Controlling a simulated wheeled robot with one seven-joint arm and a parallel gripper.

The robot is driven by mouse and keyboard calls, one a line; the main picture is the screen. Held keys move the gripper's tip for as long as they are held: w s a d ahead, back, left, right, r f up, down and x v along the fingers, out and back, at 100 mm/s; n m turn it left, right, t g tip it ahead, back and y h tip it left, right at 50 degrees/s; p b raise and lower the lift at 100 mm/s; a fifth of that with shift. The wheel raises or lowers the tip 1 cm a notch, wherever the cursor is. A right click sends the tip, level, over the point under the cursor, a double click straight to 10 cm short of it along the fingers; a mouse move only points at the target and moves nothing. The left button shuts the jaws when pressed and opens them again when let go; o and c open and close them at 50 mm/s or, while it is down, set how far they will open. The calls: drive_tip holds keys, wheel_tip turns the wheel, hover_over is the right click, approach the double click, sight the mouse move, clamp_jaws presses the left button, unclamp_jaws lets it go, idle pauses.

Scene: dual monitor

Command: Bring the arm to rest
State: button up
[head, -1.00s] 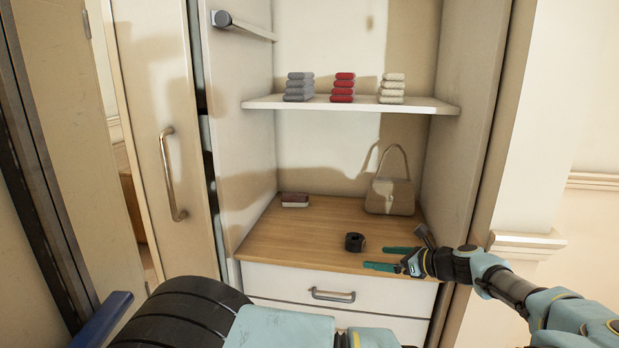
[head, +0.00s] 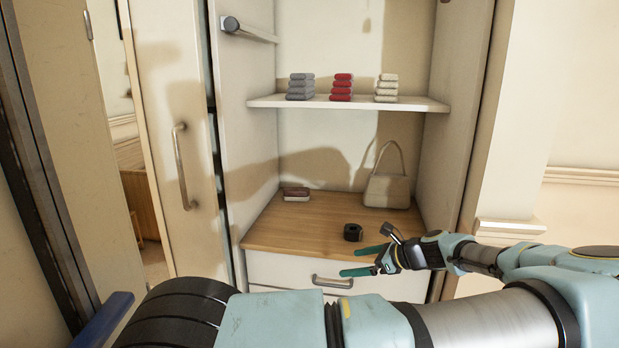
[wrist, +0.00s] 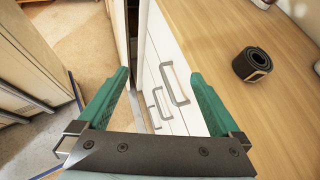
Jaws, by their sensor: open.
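My gripper (head: 358,260) is open and empty, with two green fingers pointing left in the head view. It is in front of the wardrobe's wooden surface, near its front right edge. In the wrist view the open fingers (wrist: 158,88) are spread apart, with the white drawer fronts (wrist: 165,60) behind and between them. My arm reaches in from the right of the head view. A black rolled item (head: 353,232) lies on the wooden surface (head: 290,228), apart from the fingers; it also shows at the right of the wrist view (wrist: 251,64).
A beige handbag (head: 387,190) and a small red and white box (head: 296,194) stand on the wooden surface. The shelf (head: 350,103) above holds grey, red and cream stacks. The wardrobe door (head: 165,130) stands at the left. Open floor (wrist: 60,40) shows in the wrist view.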

drive_tip(key=s+a+n+g+h, duration=0.4)
drive_tip(key=s+a+n+g, duration=0.3)
drive_tip(key=a+n, duration=0.55)
drive_tip(key=s+a+r+n+t+h, duration=0.1)
drive_tip(key=s+a+r+n+h, duration=0.2)
drive_tip(key=s+r+n, duration=0.2)
drive_tip(key=s+a+r+n+h, duration=0.2)
drive_tip(key=s+r+n, duration=0.3)
drive_tip(key=r, duration=0.5)
drive_tip(key=shift+s+a+t+h, duration=0.2)
drive_tip(key=shift+a+t+h, duration=0.2)
drive_tip(key=shift+a, duration=0.5)
